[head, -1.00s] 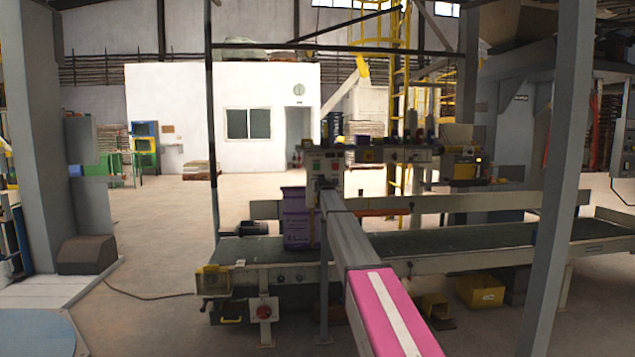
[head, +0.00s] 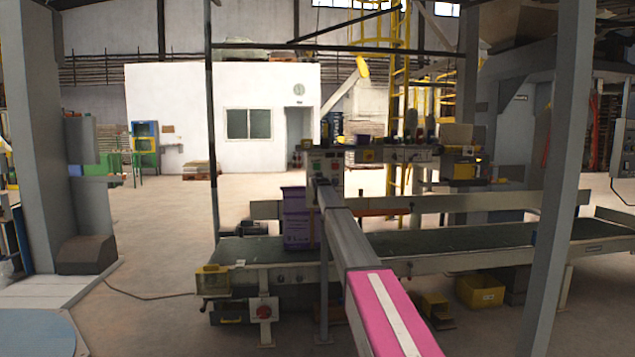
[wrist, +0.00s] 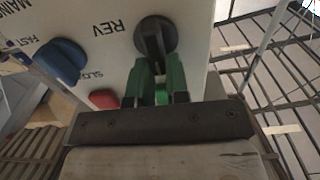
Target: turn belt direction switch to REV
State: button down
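The belt direction switch (wrist: 156,38) is a round black knob with a raised grip bar, on a pale panel (wrist: 98,62) in the wrist view. The word REV is printed just left of it; its other label is hidden. The bar looks roughly upright in the picture, tilted slightly. My gripper (wrist: 158,70) has its green fingers at the lower end of the bar, one on each side. Whether they press on it is unclear. In the head view the control box (head: 326,164) stands at the end of my arm, which hides my gripper.
A green patch shows between my fingers. A conveyor (head: 450,240) with a purple sack (head: 297,220) runs below the box. Open floor lies left.

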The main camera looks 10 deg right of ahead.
dwell(0.3)
jog(key=m, duration=0.6)
jog(key=d+f+m, duration=0.1)
jog(key=m, duration=0.5)
jog(key=d+f+m, duration=0.1)
jog(key=m, duration=0.4)
jog(key=shift+m, duration=0.4)
dwell(0.4)
jog(key=c, duration=1.1)
grip_release()
